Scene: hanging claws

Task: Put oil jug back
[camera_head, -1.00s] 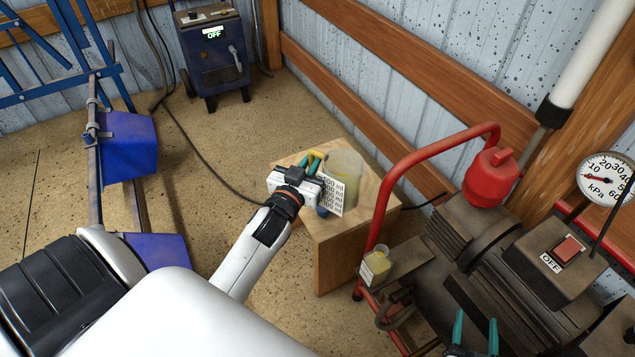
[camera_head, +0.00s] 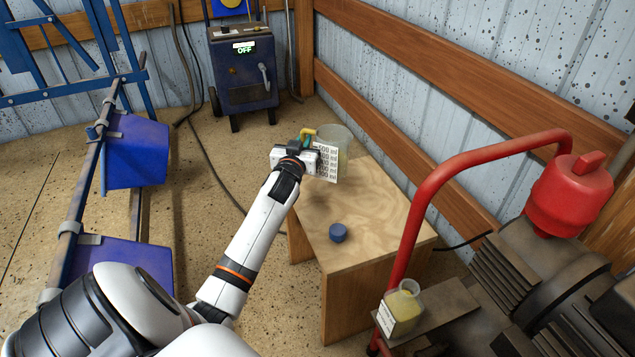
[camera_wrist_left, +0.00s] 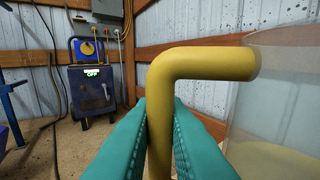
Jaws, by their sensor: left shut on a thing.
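The oil jug (camera_head: 339,142) is translucent, with a white label of ml marks and a yellow handle. It appears at the far left corner of the wooden table (camera_head: 372,193); I cannot tell whether it touches the top. My left gripper (camera_head: 310,140) is shut on its handle. In the left wrist view the teal fingers (camera_wrist_left: 160,130) press both sides of the yellow handle (camera_wrist_left: 200,60), and the clear jug wall (camera_wrist_left: 285,95) is at the right. The jug's base is hidden. My right gripper is not in view.
A blue cap (camera_head: 338,232) lies on the table's near part. A red-framed pump (camera_head: 430,200) stands at the right, with a small cup of yellow liquid (camera_head: 404,303) on its ledge. A blue machine marked OFF (camera_head: 243,75) stands behind. Blue metal parts (camera_head: 135,150) are at the left.

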